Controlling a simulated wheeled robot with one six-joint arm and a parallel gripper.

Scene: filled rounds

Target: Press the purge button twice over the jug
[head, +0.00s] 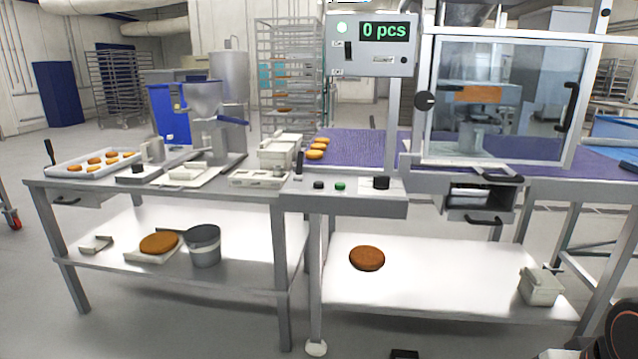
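A control strip (352,203) on the front of the bench carries a black button (318,185), a green button (340,187) and a larger black knob (381,183). No label is readable, so I cannot tell which is the purge button. A grey, open-topped vessel (205,247) with a dark handle stands upright on the left lower shelf; it may be the jug. A hopper machine (205,105) with a blue lever stands on the left table. My gripper is not in view; a dark part at the lower right edge seems to be my arm.
A display (384,31) reads 0 pcs. A glazed guard (505,100) with a black handle covers the machine at right. Filled rounds lie on a tray (62,168) and the purple belt (352,150). Large brown rounds (367,258) lie on the lower shelves.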

